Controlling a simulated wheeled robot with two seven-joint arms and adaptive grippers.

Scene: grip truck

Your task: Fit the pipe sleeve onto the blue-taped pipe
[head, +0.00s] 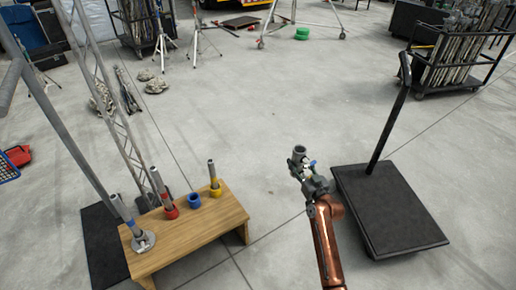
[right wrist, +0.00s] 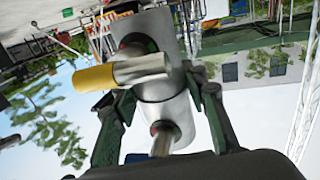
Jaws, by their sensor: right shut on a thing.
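My right gripper (head: 305,168) is shut on a grey metal pipe sleeve (head: 299,151), held out over the floor right of a wooden bench. In the right wrist view the silver sleeve (right wrist: 165,112) sits between both fingers, with a yellow-and-silver stub (right wrist: 125,72) jutting left. On the bench, a slanted grey pipe (head: 119,206) stands in a round grey flange (head: 144,241); a small bluish band seems to show low on it. A blue collar (head: 194,200) stands on the bench with no pipe seen rising from it. My left gripper is out of view.
The wooden bench (head: 200,228) also bears a pipe in a red collar (head: 171,211) and a pipe in a yellow collar (head: 215,189). A black platform cart (head: 390,210) with an upright handle stands right of my arm. Truss and poles rise behind the bench's left. Mid-floor is clear.

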